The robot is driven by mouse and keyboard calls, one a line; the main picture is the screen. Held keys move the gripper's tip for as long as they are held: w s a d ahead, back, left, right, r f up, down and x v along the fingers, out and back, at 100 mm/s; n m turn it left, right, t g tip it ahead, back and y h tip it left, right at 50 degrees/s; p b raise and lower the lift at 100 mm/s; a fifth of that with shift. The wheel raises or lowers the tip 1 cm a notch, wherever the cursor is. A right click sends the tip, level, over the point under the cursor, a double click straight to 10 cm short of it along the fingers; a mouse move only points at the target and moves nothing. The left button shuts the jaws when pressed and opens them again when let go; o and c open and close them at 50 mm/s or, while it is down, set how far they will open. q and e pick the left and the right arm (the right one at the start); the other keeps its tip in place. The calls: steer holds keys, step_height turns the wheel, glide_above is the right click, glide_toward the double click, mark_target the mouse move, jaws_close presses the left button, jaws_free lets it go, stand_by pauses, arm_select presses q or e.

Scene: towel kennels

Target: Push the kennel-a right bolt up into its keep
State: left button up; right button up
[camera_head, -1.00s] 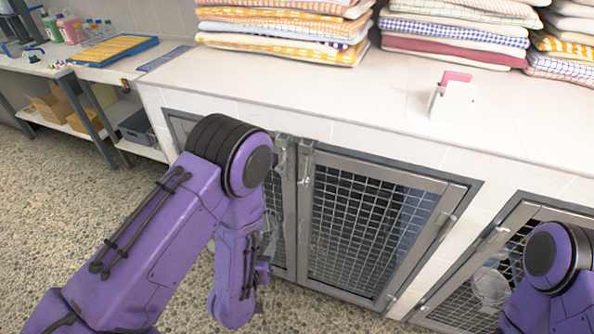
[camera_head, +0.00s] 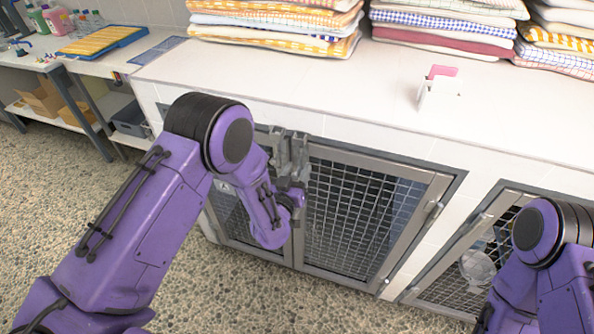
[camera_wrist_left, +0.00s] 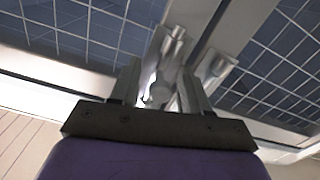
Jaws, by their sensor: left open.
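The kennel with two mesh doors is set in the white-tiled counter front. Its right door (camera_head: 362,215) and left door (camera_head: 232,215) look closed. Two metal bolts sit side by side at the top where the doors meet: the left bolt (camera_head: 278,150) and the right bolt (camera_head: 299,152). My left gripper (camera_head: 289,178) is raised just below them. In the left wrist view its open fingers (camera_wrist_left: 158,88) point at the metal bolt hardware (camera_wrist_left: 172,45), with a second bolt part (camera_wrist_left: 214,68) by the right finger. I cannot tell whether the fingers touch it.
A second mesh kennel (camera_head: 470,265) is at the right, near my right arm. Stacks of folded towels (camera_head: 275,20) and a small white holder with a pink card (camera_head: 438,92) stand on the counter (camera_head: 330,85). The pebbled floor (camera_head: 215,290) in front is clear.

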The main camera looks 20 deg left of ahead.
mark_target(299, 159)
arm_select(q)
jaws_close()
steer(key=shift+r+p, duration=1.2)
steer(key=shift+r, duration=0.75)
steer(key=shift+f, duration=0.1)
jaws_free()
steer(key=shift+f, duration=0.1)
